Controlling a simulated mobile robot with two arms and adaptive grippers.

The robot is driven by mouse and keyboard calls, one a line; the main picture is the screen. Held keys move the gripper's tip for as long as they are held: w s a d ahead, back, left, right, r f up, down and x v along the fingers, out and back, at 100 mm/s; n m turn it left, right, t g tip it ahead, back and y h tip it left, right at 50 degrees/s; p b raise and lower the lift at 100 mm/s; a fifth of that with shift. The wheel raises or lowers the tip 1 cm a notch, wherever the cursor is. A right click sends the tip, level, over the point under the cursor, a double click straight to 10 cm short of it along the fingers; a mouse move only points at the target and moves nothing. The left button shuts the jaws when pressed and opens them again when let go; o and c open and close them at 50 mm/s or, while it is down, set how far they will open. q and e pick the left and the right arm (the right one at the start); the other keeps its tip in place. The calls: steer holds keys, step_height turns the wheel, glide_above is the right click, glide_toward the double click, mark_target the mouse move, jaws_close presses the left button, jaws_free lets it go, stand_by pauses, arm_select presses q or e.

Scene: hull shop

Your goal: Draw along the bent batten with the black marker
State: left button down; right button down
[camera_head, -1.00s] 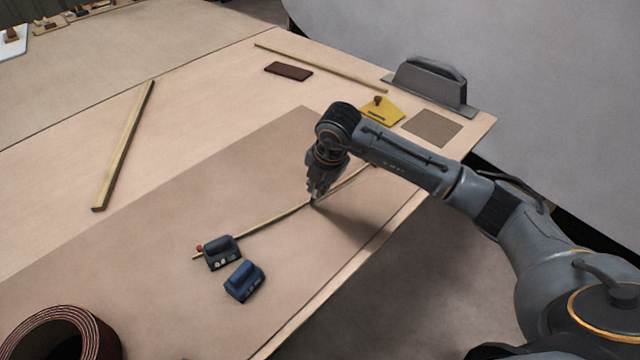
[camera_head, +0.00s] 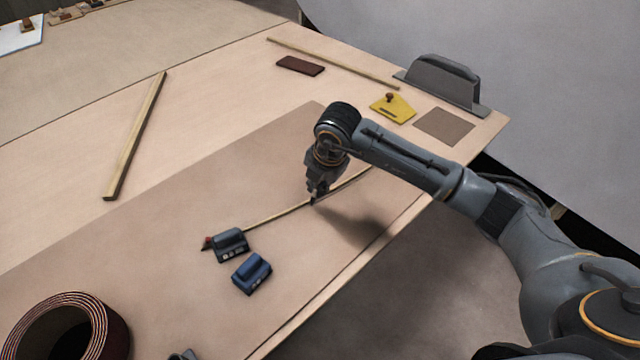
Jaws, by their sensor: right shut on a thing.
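The thin, pale bent batten (camera_head: 283,213) lies on the brown sheet (camera_head: 190,205). It runs from a dark weight (camera_head: 230,244) at its left end, past my right gripper, toward the sheet's right edge. My right gripper (camera_head: 315,192) points down at the batten's middle, shut on a thin dark thing, likely the black marker (camera_head: 313,201). The tip is at or just beside the batten; contact is unclear. The gripper and arm hide part of the batten. No drawn line can be told from the batten and shadow. My left gripper is not seen.
A blue weight (camera_head: 251,273) sits nearer than the dark one. A coiled roll (camera_head: 68,330) stands lower left, a straight wooden strip (camera_head: 135,135) lies upper left. A yellow plate (camera_head: 393,108), a dark red block (camera_head: 300,66) and a grey holder (camera_head: 442,84) are farther back.

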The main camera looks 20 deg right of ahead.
steer(key=shift+a, duration=0.15)
steer(key=shift+s+a, duration=0.15)
steer(key=shift+a, duration=0.45)
steer(key=shift+a, duration=0.15)
steer(key=shift+s+a, duration=0.1)
steer(key=shift+a, duration=0.35)
steer(key=shift+a, duration=0.2)
steer(key=shift+s+a, duration=0.15)
steer(key=shift+a, duration=0.3)
steer(key=shift+a, duration=0.15)
steer(key=shift+s+a, duration=0.1)
steer(key=shift+a, duration=0.4)
steer(key=shift+a, duration=0.15)
